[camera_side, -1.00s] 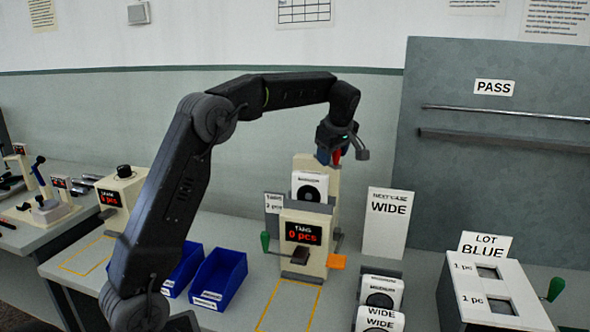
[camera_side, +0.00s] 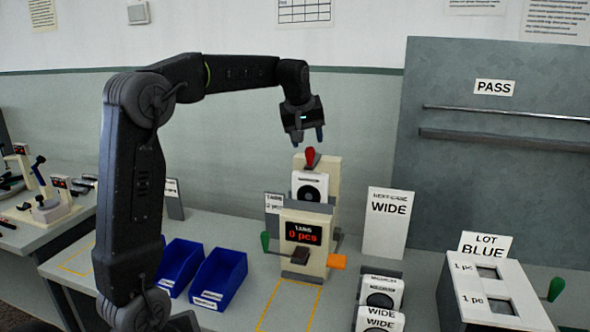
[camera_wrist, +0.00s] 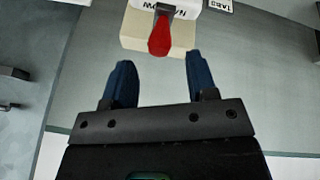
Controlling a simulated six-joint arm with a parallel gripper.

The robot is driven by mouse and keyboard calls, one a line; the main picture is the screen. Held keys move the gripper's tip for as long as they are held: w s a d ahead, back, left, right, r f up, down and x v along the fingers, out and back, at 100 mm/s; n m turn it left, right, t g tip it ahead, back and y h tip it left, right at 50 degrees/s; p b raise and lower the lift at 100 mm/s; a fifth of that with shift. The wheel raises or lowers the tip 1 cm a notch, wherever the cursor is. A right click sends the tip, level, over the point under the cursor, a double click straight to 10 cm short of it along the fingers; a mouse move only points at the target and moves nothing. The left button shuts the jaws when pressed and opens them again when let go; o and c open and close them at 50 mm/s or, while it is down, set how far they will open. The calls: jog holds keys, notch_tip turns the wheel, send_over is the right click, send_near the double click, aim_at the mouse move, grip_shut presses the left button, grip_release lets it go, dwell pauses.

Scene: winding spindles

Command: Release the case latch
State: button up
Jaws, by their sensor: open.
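A red-tipped handle (camera_side: 309,157) stands about upright at the top of the cream machine (camera_side: 334,200). Nothing visible labels it as the case latch. My gripper (camera_side: 309,138) points down just above the handle, with its two blue fingers apart and nothing between them. In the wrist view the red handle (camera_wrist: 160,38) shows just beyond the open fingertips (camera_wrist: 160,64), about midway between them. A white labelled case (camera_side: 309,178) with a dark round centre sits in the machine's front, and the display (camera_side: 303,233) below it reads 0 pcs.
A green knob (camera_side: 265,240) and an orange tab (camera_side: 337,261) stick out from the machine's sides. Blue bins (camera_side: 218,280) stand to its left. More white cases (camera_side: 381,292), a WIDE sign (camera_side: 388,225) and a white box (camera_side: 492,290) stand to its right.

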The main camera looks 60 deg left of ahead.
jog(key=v, duration=0.8)
jog(key=s+d+f+m, duration=0.2)
jog(key=s+d, duration=0.1)
jog(key=d, duration=0.2)
jog(key=s+d+f+m+h, duration=0.1)
jog(key=s+d+f+m, duration=0.1)
jog(key=s+d+m, duration=0.1)
jog(key=s+d+f+m+t, duration=0.1)
jog(key=s+d+f+m, duration=0.1)
jog(key=d, duration=0.6)
jog(key=shift+s+f+m+h, duration=0.3)
jog(key=shift+s+f, duration=0.3)
jog(key=shift+s, duration=0.6)
notch_tip(320, 180, up, 8)
jog(key=n+g, duration=0.3)
jog(key=n, duration=1.9)
send_over(309, 165)
jog(key=s+d, duration=0.1)
jog(key=s, duration=0.1)
jog(key=x, duration=1.3)
jog(key=shift+f, duration=0.1)
grip_shut()
